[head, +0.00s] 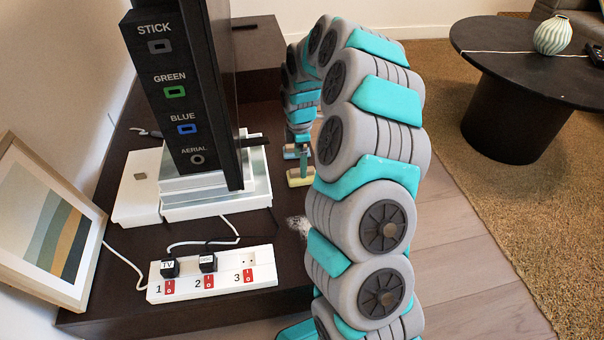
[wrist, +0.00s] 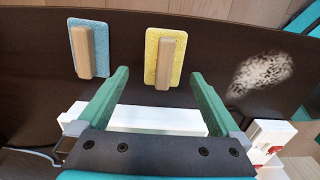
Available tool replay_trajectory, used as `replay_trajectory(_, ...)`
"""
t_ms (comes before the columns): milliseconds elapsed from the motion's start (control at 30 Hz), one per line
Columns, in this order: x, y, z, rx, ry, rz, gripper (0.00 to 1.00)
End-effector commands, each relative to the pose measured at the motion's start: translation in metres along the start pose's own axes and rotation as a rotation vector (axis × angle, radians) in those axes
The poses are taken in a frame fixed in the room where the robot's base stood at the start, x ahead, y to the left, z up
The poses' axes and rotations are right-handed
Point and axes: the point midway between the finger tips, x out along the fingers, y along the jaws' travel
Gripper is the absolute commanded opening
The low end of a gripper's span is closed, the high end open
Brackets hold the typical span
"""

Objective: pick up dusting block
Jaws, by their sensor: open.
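Two blocks with wooden handles lie on the dark bench top in the wrist view. One has a yellow pad (wrist: 178,68) and lies ahead of the gap between my fingers. The other has a light blue pad (wrist: 99,45) and lies to its left, ahead of the left finger. My gripper (wrist: 159,74) is open and empty, its green fingers apart and short of both blocks. In the head view the yellow block (head: 299,179) shows beside my gripper (head: 304,160), and the blue block (head: 290,152) is partly hidden behind it.
A speckled pale dust patch (wrist: 257,75) lies right of the blocks. A white box (head: 235,192) and a dark panel (head: 185,90) with labelled ports stand left of my arm. A power strip (head: 214,284) with cables lies nearer. A framed picture (head: 45,225) leans at left.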

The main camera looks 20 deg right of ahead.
Motion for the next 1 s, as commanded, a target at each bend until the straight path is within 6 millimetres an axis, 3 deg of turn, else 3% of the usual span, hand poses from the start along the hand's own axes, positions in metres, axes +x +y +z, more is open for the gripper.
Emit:
replay_trajectory(400, 0.049, -0.006, 0.004, 0.002, 0.0, -0.003, 1.0)
replay_trajectory(667, 0.05, -0.006, 0.004, 0.002, 0.0, -0.001, 0.99)
replay_trajectory(1000, 0.05, -0.006, 0.004, 0.002, 0.0, -0.001, 0.61)
